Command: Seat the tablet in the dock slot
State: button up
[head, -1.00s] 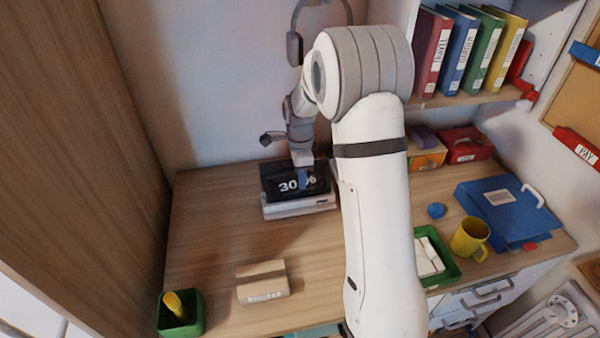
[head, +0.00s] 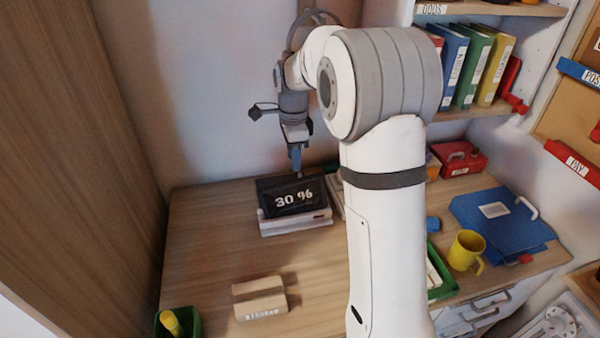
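The black tablet (head: 291,196) shows "30 %" on its screen and stands leaning back in the white dock (head: 296,225) near the back of the desk. Its lower edge is behind the dock's front lip, so how deep it sits is hidden. My gripper (head: 297,172) is above the tablet's top edge, pointing down, and appears apart from it. The fingers are small and seen edge-on, so I cannot tell whether they are open.
A wooden block stand (head: 260,300) and a green pot (head: 180,325) are at the front left. A yellow mug (head: 466,250), blue folder (head: 505,218) and red box (head: 458,160) are on the right. A pale object is partly hidden right of the dock. The desk's left middle is clear.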

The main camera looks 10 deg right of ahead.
jog(key=s+r+n+t, duration=0.2)
jog(key=s+n, duration=1.6)
jog(key=s, duration=1)
jog(key=shift+s+d, duration=0.25)
jog(key=shift+d, duration=0.05)
